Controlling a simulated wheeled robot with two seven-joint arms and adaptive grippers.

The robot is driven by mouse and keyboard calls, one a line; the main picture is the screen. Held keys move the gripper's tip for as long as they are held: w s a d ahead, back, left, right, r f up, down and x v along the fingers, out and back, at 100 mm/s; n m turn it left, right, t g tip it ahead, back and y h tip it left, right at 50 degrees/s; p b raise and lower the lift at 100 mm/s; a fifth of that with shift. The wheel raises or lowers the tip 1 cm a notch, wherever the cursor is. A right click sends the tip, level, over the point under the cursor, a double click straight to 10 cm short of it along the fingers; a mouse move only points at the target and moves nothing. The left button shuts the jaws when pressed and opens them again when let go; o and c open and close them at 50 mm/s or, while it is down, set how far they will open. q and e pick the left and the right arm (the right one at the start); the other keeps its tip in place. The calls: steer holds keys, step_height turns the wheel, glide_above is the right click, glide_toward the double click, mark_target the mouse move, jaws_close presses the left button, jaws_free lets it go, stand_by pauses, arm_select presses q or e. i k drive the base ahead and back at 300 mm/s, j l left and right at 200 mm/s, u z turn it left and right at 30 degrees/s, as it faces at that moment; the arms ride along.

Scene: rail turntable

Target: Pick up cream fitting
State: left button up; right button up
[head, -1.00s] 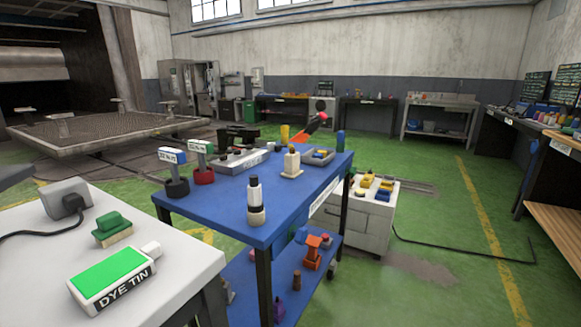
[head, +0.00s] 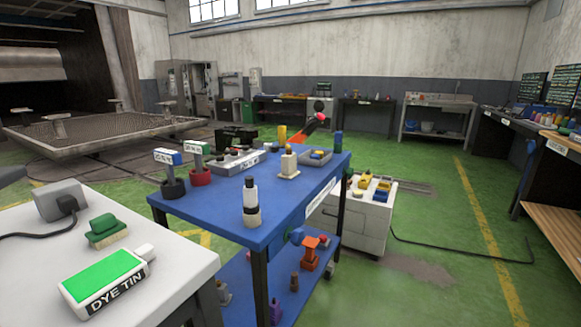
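Neither of my grippers shows in the head view, so nothing is seen in contact with the fitting.
A black-and-white bottle (head: 251,202) stands in front of the fitting. Two labelled stands are at the left. A white bench (head: 170,290) with a dye tin (head: 104,283) is nearer. Green floor is open at right.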

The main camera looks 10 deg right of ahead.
mark_target(289, 172)
steer(key=i+l, duration=0.1)
steer(key=l, duration=0.25)
steer(key=i+l, duration=0.1)
steer(key=l, duration=0.25)
steer(key=i+l+z, duration=0.1)
steer(key=l, duration=0.25)
steer(key=i+l, duration=0.15)
steer(key=l, duration=0.2)
